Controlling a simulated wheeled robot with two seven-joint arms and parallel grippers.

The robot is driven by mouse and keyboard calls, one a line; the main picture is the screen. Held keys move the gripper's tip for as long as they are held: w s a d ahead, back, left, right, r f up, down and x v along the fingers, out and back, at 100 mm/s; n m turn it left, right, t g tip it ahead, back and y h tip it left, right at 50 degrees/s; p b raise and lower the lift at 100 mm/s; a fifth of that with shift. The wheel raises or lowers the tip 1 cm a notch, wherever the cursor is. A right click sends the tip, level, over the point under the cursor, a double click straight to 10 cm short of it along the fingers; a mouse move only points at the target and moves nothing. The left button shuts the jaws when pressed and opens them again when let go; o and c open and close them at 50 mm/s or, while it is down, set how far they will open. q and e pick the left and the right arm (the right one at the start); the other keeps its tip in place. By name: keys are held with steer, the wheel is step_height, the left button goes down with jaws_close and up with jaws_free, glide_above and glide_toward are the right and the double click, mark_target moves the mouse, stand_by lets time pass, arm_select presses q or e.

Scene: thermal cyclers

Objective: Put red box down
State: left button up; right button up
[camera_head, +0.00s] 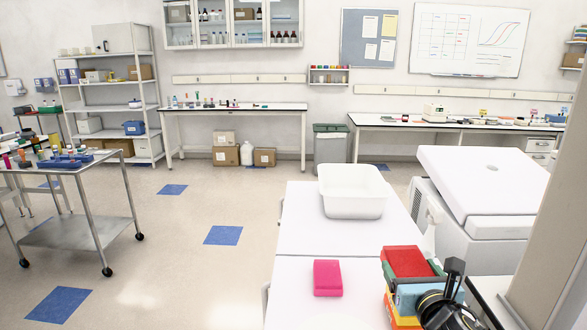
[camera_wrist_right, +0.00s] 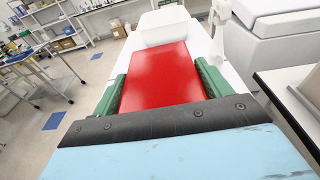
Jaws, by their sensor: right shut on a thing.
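The red box (camera_head: 404,261) is at the right front of the white bench (camera_head: 316,237) in the head view. The same red box shows large in the middle of the right wrist view (camera_wrist_right: 158,77). My right gripper (camera_head: 410,264) is shut on it, with a green finger along each side in the wrist view (camera_wrist_right: 160,84). I cannot tell whether the box touches the bench, as its underside is hidden. My left gripper is not in view.
A pink box (camera_head: 328,278) lies on the bench left of the red box. A white tub (camera_head: 352,206) stands farther back. A large white machine (camera_head: 483,192) is at the right. Bare bench shows between tub and pink box.

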mark_target(403, 262)
steer(key=s+a+r+b, duration=0.1)
steer(key=s+a+r, duration=0.1)
steer(key=s, duration=0.4)
steer(key=s+a+r, duration=0.2)
steer(key=s+r, duration=0.1)
steer(key=s, duration=0.3)
steer(key=w+d+f, duration=0.1)
steer(key=w, duration=0.2)
steer(key=w+d+f, duration=0.1)
steer(key=w, duration=0.2)
steer(key=w+f+p, duration=0.1)
steer(key=w, duration=0.2)
steer(key=shift+w+d+f, duration=0.2)
steer(key=shift+d+f, duration=0.1)
steer(key=shift+d, duration=0.1)
steer(key=w+d+f, duration=0.1)
steer(key=w+d, duration=0.1)
steer(key=w, duration=0.1)
steer(key=w+d+f+p, duration=0.1)
steer(key=w+d+f, duration=0.1)
steer(key=w, duration=0.1)
steer(key=w+d+f, duration=0.1)
steer(key=w+d, duration=0.2)
steer(key=w, duration=0.1)
steer(key=shift+f, duration=0.2)
steer(key=shift+f, duration=0.1)
step_height(403, 262, down, 10)
steer(key=shift+s+r+b, duration=0.1)
steer(key=shift+r+b, duration=0.15)
steer(key=shift+b, duration=0.9)
